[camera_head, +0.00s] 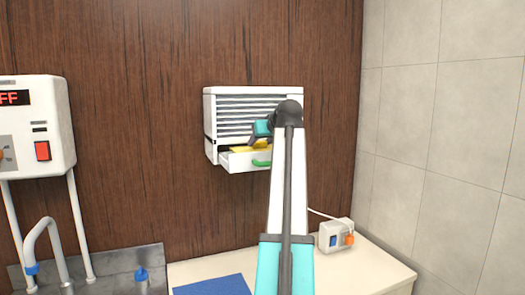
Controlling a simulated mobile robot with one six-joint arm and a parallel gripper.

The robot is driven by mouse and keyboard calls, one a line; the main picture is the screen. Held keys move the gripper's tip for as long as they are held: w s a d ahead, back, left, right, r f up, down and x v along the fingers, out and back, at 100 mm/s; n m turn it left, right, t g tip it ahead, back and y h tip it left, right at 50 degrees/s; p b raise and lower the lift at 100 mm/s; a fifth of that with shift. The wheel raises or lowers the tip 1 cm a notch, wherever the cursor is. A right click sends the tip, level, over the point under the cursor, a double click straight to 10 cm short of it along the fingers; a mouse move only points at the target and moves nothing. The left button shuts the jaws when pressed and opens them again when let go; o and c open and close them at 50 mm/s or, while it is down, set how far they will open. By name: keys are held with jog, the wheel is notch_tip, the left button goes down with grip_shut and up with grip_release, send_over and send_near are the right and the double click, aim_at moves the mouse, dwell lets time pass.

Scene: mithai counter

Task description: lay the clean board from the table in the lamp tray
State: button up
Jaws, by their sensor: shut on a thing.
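A white louvred box (222,105) hangs on the wood wall. Its lamp tray (236,162), with a green handle (262,163), is pulled out at the bottom. A yellow flat piece, which looks like the board (250,147), is at the tray's opening, partly hidden by my arm and gripper. My gripper (256,141) is shut on it, just above the tray. I cannot tell whether the board touches the tray floor.
A blue flat sheet (213,286) lies on the pale table (370,272) below. A small white device with an orange knob (335,236) stands on the table at right. A white control box (36,120) and a tap (42,240) are at left.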

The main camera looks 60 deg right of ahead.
aim_at(261, 149)
jog(key=shift+f+p, duration=0.7)
jog(key=shift+f, duration=1.2)
jog(key=shift+f, duration=0.15)
jog(key=o, duration=1)
jog(key=shift+o, duration=0.2)
jog(key=shift+r, duration=0.2)
jog(key=b+v, duration=0.3)
jog(key=v, duration=0.9)
jog(key=shift+b, duration=0.3)
jog(key=shift+f, duration=0.1)
